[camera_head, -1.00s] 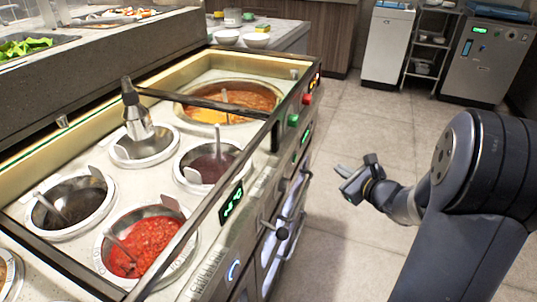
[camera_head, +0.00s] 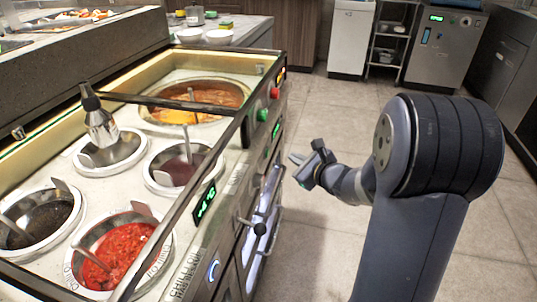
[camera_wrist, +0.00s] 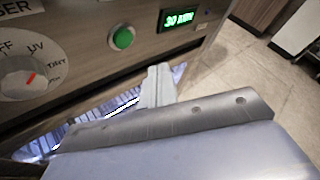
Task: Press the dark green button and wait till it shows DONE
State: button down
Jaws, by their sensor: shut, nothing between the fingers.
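A round green button (camera_wrist: 123,38) sits on a brown-grey panel in the wrist view, left of a lit green display (camera_wrist: 178,19) that starts with "30"; the rest is hard to read. A green button (camera_head: 262,114) also shows on the counter's front in the head view, below a red button (camera_head: 275,92). I cannot tell if both views show the same green button. My gripper (camera_head: 295,158) is shut and empty, just right of the counter front. In the wrist view its fingertips (camera_wrist: 160,72) are below and right of the button, apart from it.
A ball-ended lever (camera_head: 260,229) juts from the counter front. Sauce wells, including red sauce (camera_head: 118,250), fill the counter top. The tiled floor (camera_head: 315,240) beside it is clear.

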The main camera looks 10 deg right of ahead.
jog(key=shift+w+a+b, duration=0.25)
jog(key=shift+a, duration=0.4)
jog(key=shift+w+a+b, duration=0.25)
jog(key=shift+a, duration=0.4)
jog(key=shift+w+a+b, duration=0.25)
jog(key=shift+a, duration=0.4)
dwell(0.5)
jog(key=shift+w+a+b, duration=0.2)
jog(key=shift+a+b, duration=0.15)
jog(key=shift+a, duration=0.05)
jog(key=shift+w+a+b, duration=0.15)
jog(key=shift+a+b, duration=0.2)
jog(key=shift+a, duration=0.05)
dwell(0.7)
jog(key=shift+d, duration=0.1)
jog(key=shift+s+d, duration=0.35)
jog(key=shift+d, duration=0.35)
jog(key=d, duration=0.1)
jog(key=s+d, duration=0.1)
jog(key=d, duration=0.1)
jog(key=s+d, duration=0.1)
jog(key=shift+d, duration=0.35)
